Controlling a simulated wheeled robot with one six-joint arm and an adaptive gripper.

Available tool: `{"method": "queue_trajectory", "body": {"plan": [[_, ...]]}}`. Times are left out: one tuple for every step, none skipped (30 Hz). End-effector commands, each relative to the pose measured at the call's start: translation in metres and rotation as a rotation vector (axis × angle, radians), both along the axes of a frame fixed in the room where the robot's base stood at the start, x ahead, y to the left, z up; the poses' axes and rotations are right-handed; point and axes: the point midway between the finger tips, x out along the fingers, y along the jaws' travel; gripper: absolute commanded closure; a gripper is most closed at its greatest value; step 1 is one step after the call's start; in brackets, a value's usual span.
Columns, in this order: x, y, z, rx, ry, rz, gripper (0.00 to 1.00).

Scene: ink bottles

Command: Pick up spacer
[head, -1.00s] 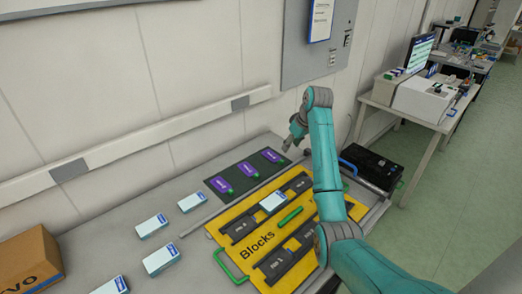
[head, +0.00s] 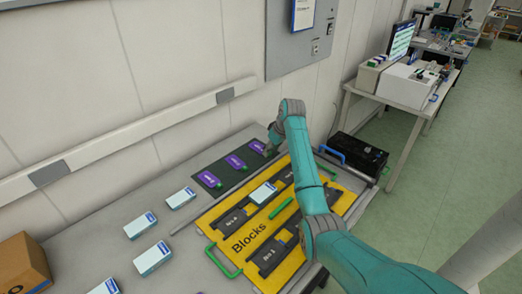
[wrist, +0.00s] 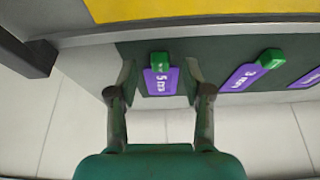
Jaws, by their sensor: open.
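Three purple spacers with green knobs lie in a row on a dark mat (head: 222,188). The far-right spacer (head: 257,147) is beside my gripper (head: 268,152) in the head view, partly hidden by it. In the wrist view, my gripper (wrist: 159,88) is open, with one finger on each side of a purple spacer (wrist: 161,82) that seems to read "5 mm". The spacer lies between the fingertips with no clear contact. A second spacer (wrist: 238,77) and the edge of a third (wrist: 309,78) show to its right.
A yellow "Blocks" board (head: 222,216) with black block holders and green handles lies beside the mat. Several white-and-blue boxes (head: 153,258) and a cardboard box (head: 22,264) stand to the left. The wall is close behind the mat. A black case (head: 357,152) stands at the right.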

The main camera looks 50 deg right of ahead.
Motion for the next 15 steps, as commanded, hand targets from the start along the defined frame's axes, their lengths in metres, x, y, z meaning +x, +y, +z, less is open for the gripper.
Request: {"method": "queue_trajectory", "body": {"plan": [[0.0026,0.0004,-0.0047,0.0,0.0,0.001,0.5],[0.0034,0.0004,-0.0069,0.0,0.0,0.001,0.5],[0.0044,0.0002,-0.0095,0.0,0.0,0.001,0.5],[0.0048,0.0002,-0.0107,0.0,0.0,0.001,0.5],[0.0053,0.0001,-0.0115,0.0,0.0,0.001,0.5],[0.0056,0.0001,-0.0119,-0.001,-0.001,0.001,0.5],[0.0057,0.0,-0.012,-0.001,-0.001,0.001,0.5],[0.0057,0.0,-0.0119,-0.001,-0.001,0.001,0.5],[0.0057,0.0001,-0.0118,-0.001,-0.001,0.001,0.5],[0.0057,0.0001,-0.0118,-0.001,-0.001,0.001,0.5],[0.0057,0.0001,-0.0118,-0.001,-0.001,0.001,0.5],[0.0056,0.0002,-0.0117,-0.001,-0.001,0.001,0.55],[0.0056,0.0002,-0.0117,-0.001,-0.001,0.001,0.62],[0.0056,0.0002,-0.0117,-0.001,-0.001,0.001,0.7],[0.0056,0.0002,-0.0117,0.0,-0.001,0.001,0.8]]}}
